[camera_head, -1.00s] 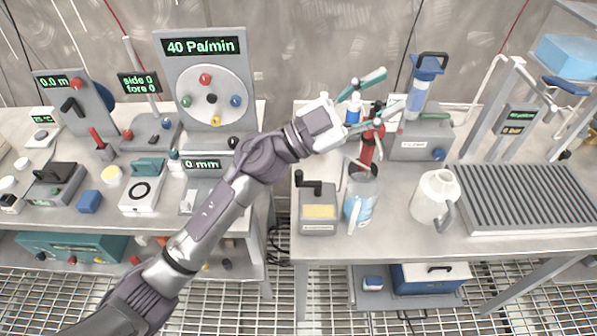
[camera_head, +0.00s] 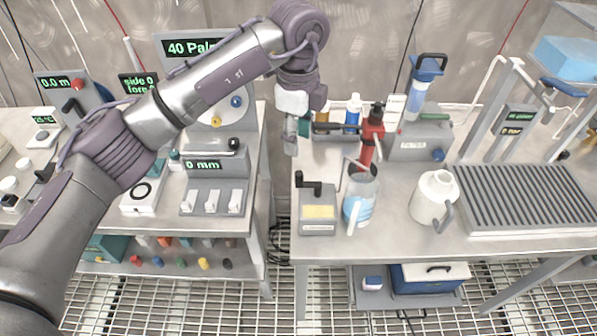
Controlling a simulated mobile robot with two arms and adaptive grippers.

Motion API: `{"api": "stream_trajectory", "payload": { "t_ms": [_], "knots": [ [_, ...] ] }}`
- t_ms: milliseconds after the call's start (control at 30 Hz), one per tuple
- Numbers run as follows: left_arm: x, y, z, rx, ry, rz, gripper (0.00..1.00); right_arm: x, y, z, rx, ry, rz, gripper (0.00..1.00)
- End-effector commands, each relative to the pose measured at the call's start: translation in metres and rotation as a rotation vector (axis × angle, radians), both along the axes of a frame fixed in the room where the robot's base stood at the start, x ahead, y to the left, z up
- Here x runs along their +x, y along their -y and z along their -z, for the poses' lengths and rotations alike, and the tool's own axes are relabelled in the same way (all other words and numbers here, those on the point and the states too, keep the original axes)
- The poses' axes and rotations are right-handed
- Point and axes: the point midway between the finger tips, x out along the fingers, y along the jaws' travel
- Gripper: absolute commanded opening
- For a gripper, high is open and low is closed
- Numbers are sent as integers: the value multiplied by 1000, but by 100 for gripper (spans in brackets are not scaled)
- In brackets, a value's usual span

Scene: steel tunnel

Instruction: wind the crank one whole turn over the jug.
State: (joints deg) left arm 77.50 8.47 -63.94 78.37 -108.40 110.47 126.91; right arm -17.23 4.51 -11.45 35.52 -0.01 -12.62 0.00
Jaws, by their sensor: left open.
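A red pump (camera_head: 369,150) stands upright at the back of the right bench. Its dark crank arm (camera_head: 338,128) reaches left from the red head, with a brown grip (camera_head: 322,113) at its end. A clear jug (camera_head: 360,198) with a blue patch on its side stands in front of the pump. My left gripper (camera_head: 298,138) points down just left of the crank's end, open and seen edge-on. One teal fingertip shows near the crank; I cannot tell whether it touches. My right gripper is out of view.
A grey box with a black handle (camera_head: 318,208) stands left of the jug. A white jug (camera_head: 436,197) and a ribbed grey rack (camera_head: 525,198) stand to the right. A grey filter unit (camera_head: 423,140) is behind. A gap separates the benches.

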Motion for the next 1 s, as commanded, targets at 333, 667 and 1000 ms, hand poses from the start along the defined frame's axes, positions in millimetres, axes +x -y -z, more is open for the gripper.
{"api": "stream_trajectory", "payload": {
  "t_ms": [333,667,1000],
  "knots": [
    [-1,0,73,-3,-6,1,46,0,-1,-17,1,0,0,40],
    [0,1,112,-5,-1,3,46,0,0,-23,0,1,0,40],
    [0,1,115,-5,-1,4,42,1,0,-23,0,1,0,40]
  ]
}}
